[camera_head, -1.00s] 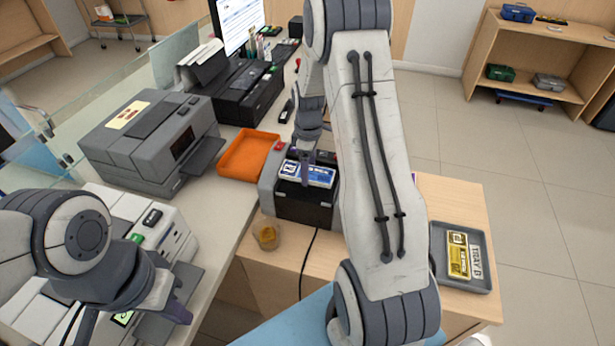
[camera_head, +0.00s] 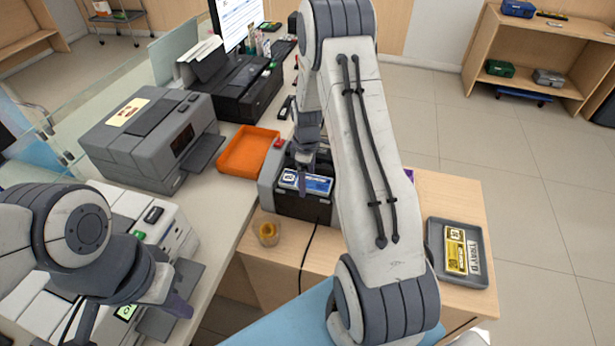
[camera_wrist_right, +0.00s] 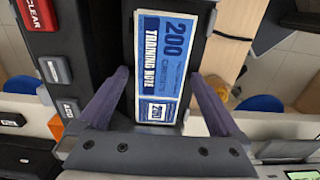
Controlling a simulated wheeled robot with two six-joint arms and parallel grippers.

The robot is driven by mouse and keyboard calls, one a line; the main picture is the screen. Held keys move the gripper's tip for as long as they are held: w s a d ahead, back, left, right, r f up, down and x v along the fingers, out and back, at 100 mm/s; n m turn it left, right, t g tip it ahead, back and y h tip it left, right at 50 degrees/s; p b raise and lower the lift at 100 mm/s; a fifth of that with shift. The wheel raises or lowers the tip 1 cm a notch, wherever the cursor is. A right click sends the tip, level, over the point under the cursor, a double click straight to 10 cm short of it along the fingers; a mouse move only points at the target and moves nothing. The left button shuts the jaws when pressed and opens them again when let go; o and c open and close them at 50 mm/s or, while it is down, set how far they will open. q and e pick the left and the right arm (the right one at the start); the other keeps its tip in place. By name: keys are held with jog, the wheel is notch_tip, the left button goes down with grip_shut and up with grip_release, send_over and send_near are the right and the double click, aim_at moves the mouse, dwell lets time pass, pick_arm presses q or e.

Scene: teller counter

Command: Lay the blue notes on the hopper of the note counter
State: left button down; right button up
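The blue notes (camera_head: 306,183) lie on the hopper of the dark note counter (camera_head: 301,207), at the middle of the head view. In the right wrist view the top blue note (camera_wrist_right: 165,65) reads "200 training note" and lies lengthwise between the fingers. My right gripper (camera_head: 306,165) is just above the notes. In the right wrist view its fingers (camera_wrist_right: 160,100) are spread, with a gap at the note's left edge. My left gripper (camera_head: 178,306) hangs at the lower left, away from the notes; its fingertips are not clear.
An orange tray (camera_head: 243,158) and a grey printer (camera_head: 150,140) stand to the left. A small amber cup (camera_head: 267,236) is in front. My right arm hides part of the wooden top.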

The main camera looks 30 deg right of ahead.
aim_at(307, 181)
jog(key=shift+r, duration=0.65)
notch_tip(307, 181, up, 11)
jog(key=b, duration=0.2)
jog(key=s+a+r, duration=0.2)
jog(key=a+r, duration=0.1)
jog(key=a, duration=0.6)
jog(key=s+a+r, duration=0.3)
jog(key=s+a, duration=0.4)
jog(key=a, duration=0.4)
jog(key=s+a, duration=0.4)
jog(key=s, duration=0.4)
jog(key=s+a+m+y, duration=0.1)
jog(key=s+a, duration=0.3)
jog(key=s, duration=0.5)
jog(key=shift+s, duration=0.2)
